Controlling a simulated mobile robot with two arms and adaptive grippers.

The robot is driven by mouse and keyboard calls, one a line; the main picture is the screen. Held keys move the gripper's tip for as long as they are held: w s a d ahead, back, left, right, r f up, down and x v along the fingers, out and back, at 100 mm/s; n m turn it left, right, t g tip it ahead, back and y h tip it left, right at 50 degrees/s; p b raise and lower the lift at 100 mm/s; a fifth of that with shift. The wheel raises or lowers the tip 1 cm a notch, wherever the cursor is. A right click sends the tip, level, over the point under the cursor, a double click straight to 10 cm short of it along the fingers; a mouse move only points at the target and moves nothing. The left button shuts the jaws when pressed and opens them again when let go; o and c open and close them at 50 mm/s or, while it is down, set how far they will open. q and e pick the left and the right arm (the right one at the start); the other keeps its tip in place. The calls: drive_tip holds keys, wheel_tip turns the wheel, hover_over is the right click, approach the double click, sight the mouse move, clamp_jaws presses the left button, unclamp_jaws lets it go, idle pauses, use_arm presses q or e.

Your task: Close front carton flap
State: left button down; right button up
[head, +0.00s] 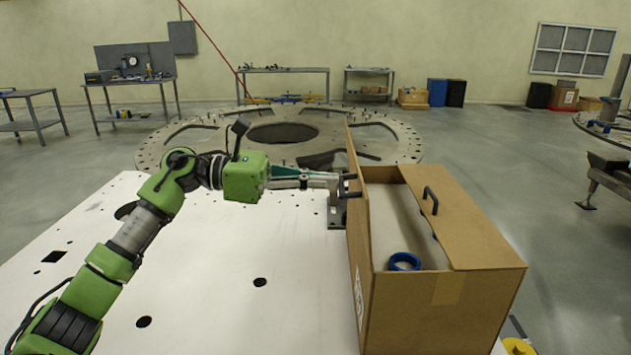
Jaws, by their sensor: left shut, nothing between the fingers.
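A brown cardboard carton (432,305) stands at the right with its top partly open. One flap (356,215) stands roughly upright along its left side, seen nearly edge-on, with a black handle (353,194) on its outer side. Another flap (460,215) lies flat over the right part of the top and carries a black handle (431,198). My left gripper (340,182) reaches in from the left and is shut and empty, right beside the upright flap's handle. I cannot tell whether it touches. My right gripper is not in view.
White material (400,225) and a blue ring (404,261) show inside the carton. A white table (220,290) with dark holes spreads left of it, mostly clear. Behind stands a large round turret plate (190,145). Workbenches (130,90) line the back wall.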

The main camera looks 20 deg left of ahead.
sight(359, 171)
use_arm(q)
drive_tip(key=d+r, duration=0.1)
drive_tip(key=d, duration=0.1)
drive_tip(key=w+d+r+y+p, duration=0.1)
drive_tip(key=d, duration=0.1)
drive_tip(key=d+r+y, duration=0.1)
drive_tip(key=d, duration=0.1)
drive_tip(key=shift+w+g+p, duration=0.3)
drive_tip(key=shift+w+g, duration=0.1)
drive_tip(key=w+d+f+y, duration=0.2)
drive_tip(key=d, duration=0.6)
drive_tip(key=shift+w+d+f+g+b, duration=0.2)
drive_tip(key=shift+w+d+g+b, duration=0.05)
drive_tip(key=shift+g+b, duration=0.1)
idle(0.4)
